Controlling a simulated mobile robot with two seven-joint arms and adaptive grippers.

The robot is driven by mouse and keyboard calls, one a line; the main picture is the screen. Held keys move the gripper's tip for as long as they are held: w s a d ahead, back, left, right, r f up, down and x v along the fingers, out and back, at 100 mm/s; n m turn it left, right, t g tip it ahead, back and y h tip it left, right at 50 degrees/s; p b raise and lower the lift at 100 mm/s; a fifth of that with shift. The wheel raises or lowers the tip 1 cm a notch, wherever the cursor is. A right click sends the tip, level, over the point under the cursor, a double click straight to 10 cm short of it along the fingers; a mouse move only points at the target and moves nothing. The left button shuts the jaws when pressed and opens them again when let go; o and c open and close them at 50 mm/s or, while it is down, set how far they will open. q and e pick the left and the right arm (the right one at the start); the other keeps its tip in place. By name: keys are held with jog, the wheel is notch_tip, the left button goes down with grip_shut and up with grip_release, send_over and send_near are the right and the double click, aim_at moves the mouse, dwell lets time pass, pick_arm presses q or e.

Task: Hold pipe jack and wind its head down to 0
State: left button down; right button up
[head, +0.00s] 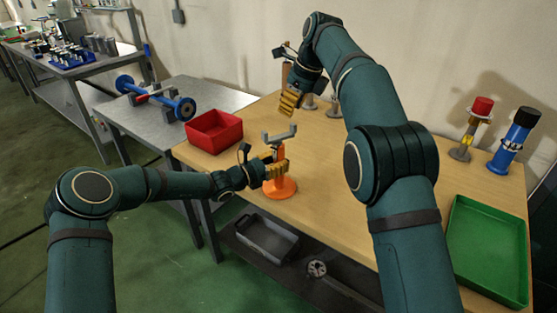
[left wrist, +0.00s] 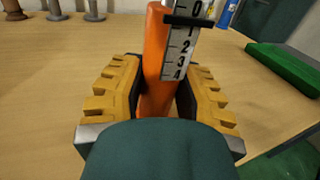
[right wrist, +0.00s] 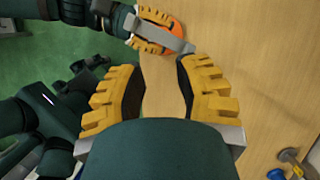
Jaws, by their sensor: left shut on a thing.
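The orange pipe jack (head: 279,186) stands upright near the front edge of the wooden table, its grey forked head (head: 280,135) on top. My left gripper (head: 274,171) is shut on the jack's orange column (left wrist: 154,60). In the left wrist view, a white scale (left wrist: 185,45) marked 0 to 4 runs beside the column. A black pointer bar (left wrist: 186,21) crosses it between 0 and 1. My right gripper (head: 291,103) is open and empty, above and behind the jack head. In the right wrist view, the head (right wrist: 165,36) lies beyond its spread fingers (right wrist: 163,90).
A red tray (head: 214,144) sits left of the jack. A green tray (head: 488,290), a blue cylinder (head: 513,143) and a red-topped fitting (head: 470,128) stand on the right. Grey stands (head: 333,107) are behind my right gripper. A grey bin (head: 265,243) lies below.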

jog(key=shift+s, duration=0.1)
grip_shut()
jog(key=s+a+f+n+t+h, duration=0.2)
jog(key=s+n+t+h, duration=0.3)
jog(key=s+n, duration=0.7)
jog(key=shift+w+a+f, duration=0.2)
jog(key=shift+w+f, duration=1.1)
jog(key=shift+w, duration=0.3)
jog(key=shift+w+a+f, duration=0.25)
jog(key=shift+w+f, duration=1)
jog(key=shift+w, duration=0.35)
jog(key=shift+w+a+f, duration=0.2)
jog(key=shift+w+f, duration=1.1)
jog(key=shift+w, duration=0.3)
